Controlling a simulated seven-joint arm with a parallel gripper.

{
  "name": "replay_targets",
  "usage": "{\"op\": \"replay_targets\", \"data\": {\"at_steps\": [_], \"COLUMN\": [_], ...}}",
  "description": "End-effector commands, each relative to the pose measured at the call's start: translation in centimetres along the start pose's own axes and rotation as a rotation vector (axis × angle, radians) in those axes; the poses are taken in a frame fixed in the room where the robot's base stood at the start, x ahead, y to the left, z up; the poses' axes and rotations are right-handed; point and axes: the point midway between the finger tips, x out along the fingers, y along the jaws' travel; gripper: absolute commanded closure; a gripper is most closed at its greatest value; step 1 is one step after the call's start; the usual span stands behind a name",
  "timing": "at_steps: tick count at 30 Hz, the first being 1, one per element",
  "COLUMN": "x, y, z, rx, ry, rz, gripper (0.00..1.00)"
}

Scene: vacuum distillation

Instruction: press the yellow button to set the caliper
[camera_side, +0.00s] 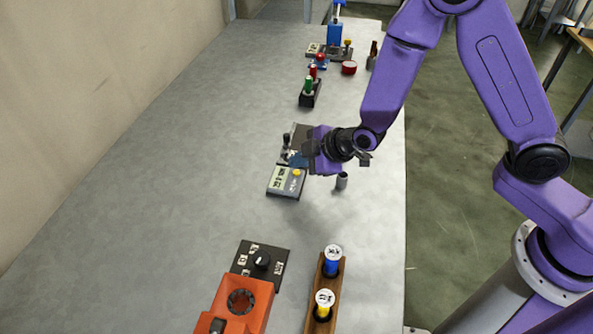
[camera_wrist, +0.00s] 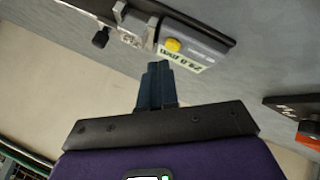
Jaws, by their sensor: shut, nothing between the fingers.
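The caliper display unit (camera_side: 286,182) is a grey box with a pale readout, lying on the table in the middle of the side view. Its yellow button (camera_side: 296,172) is at the upper right of its face. In the wrist view the yellow button (camera_wrist: 173,45) shows just beyond my fingertips, beside the pale readout (camera_wrist: 180,59). My gripper (camera_side: 300,160) is beside the far end of the unit, its fingers shut and empty. The shut blue fingers (camera_wrist: 157,66) point toward the button. From these views I cannot tell whether they touch it.
A small grey cylinder (camera_side: 342,181) stands right of the unit. Nearer are a black dial panel (camera_side: 260,264), an orange device (camera_side: 238,305) and a wooden holder (camera_side: 333,290) with blue and yellow pieces. A black holder (camera_side: 310,97) stands farther back. The table's left side is clear.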

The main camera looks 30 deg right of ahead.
Motion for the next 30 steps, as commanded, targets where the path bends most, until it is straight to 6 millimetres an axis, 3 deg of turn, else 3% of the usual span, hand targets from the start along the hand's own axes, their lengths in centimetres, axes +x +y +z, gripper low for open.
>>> {"op": "replay_targets", "data": {"at_steps": [30], "x": [0.82], "y": [-0.58], "z": [0.55], "rx": [0.0], "ry": [0.001], "rz": [0.0], "gripper": [1.0]}}
